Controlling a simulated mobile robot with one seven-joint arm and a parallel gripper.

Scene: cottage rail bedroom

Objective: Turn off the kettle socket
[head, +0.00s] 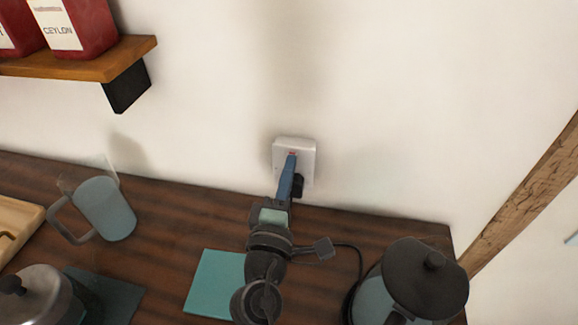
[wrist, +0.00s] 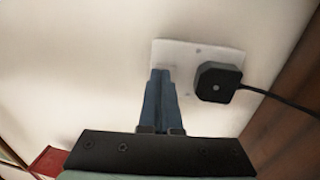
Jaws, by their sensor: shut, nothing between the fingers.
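The kettle socket (head: 305,150) is a white plate on the wall just above the counter. It also shows in the wrist view (wrist: 225,54), with a black plug (wrist: 218,82) in its right part. A small red mark shows on the socket near my fingertips in the head view. My gripper (head: 291,156) is shut and empty, its blue fingers reaching to the socket's face. In the wrist view the fingertips (wrist: 160,72) lie over the plate's left part, beside the plug. They hide the switch, and I cannot tell whether they touch it. The kettle (head: 424,280) stands at the counter's right end.
A glass jug (head: 105,208) stands on the dark wood counter (head: 180,215) to the left. A teal square (head: 213,283) lies beside my arm. A black cable (head: 358,258) runs toward the kettle. A shelf (head: 80,66) with red tins is at upper left.

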